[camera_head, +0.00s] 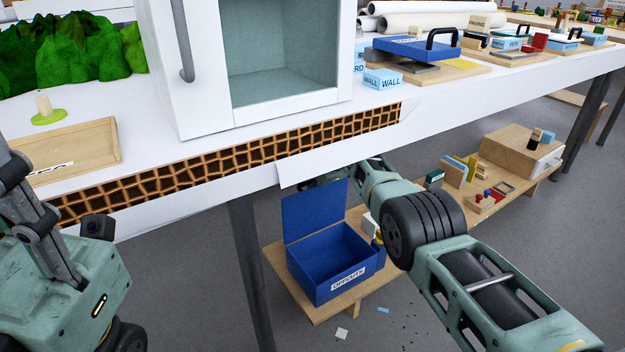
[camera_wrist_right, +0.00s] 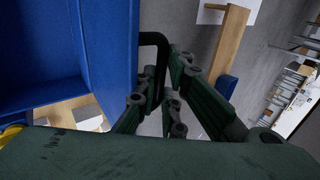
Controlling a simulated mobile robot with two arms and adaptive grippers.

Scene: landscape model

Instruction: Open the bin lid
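The blue bin (camera_head: 335,278) labelled OFFCUTS stands on a low wooden shelf below the table. Its blue lid (camera_head: 313,212) stands raised, about upright, at the bin's back edge, and the inside is exposed. My right gripper (camera_head: 320,180) is by the lid's top edge, partly hidden by the lid and the table edge. In the right wrist view, the lid (camera_wrist_right: 60,45) fills the upper left. Its black handle (camera_wrist_right: 157,45) runs down between the fingers of my right gripper (camera_wrist_right: 162,85), which look shut on it. My left gripper (camera_head: 45,205) is at the left edge; its fingertips are unclear.
The white tabletop (camera_head: 150,205) overhangs the bin closely. A white cabinet (camera_head: 190,105) stands on it. A dark table leg (camera_head: 250,265) is left of the bin. The low shelf (camera_head: 292,290) also bears small blocks and a wooden box (camera_head: 510,150).

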